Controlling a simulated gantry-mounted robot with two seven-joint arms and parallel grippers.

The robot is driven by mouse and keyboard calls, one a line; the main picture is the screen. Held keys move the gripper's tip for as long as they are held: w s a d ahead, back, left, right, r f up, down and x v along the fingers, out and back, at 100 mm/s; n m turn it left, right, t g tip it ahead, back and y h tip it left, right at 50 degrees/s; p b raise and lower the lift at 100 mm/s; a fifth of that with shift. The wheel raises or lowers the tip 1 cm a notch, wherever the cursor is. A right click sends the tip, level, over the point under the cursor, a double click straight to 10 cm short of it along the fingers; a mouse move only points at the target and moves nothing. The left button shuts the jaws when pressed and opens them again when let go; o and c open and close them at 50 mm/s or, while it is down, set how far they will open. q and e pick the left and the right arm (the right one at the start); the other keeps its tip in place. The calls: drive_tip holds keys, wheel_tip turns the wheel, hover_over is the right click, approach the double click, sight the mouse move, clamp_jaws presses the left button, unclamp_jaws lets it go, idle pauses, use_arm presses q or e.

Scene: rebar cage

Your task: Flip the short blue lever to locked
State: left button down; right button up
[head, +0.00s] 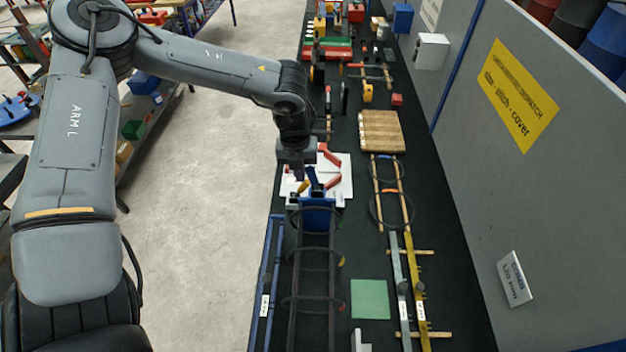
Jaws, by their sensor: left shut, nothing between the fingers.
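A short blue lever (314,179) stands tilted over a white plate (343,188), just behind a blue block (318,214). Red levers (331,155) and a small orange lever (303,186) sit on the same plate. My left gripper (299,174) points down just left of the blue lever, shut with nothing in it. Its fingertips are small and dark, and I cannot tell whether they touch the lever. My right gripper is not in view.
A dark rebar cage (314,272) lies in front of the blue block. Right of it are a green square (370,299), long grey and yellow bars (413,280) and a wooden block (381,131). A grey wall with a yellow sign (517,95) bounds the right side.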

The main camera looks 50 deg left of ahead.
use_arm(q)
drive_tip(key=shift+w+d, duration=0.1)
idle(0.3)
drive_tip(key=shift+w+d+r+b, duration=0.15)
drive_tip(key=shift+w+d+b, duration=0.2)
drive_tip(key=shift+w+b, duration=0.15)
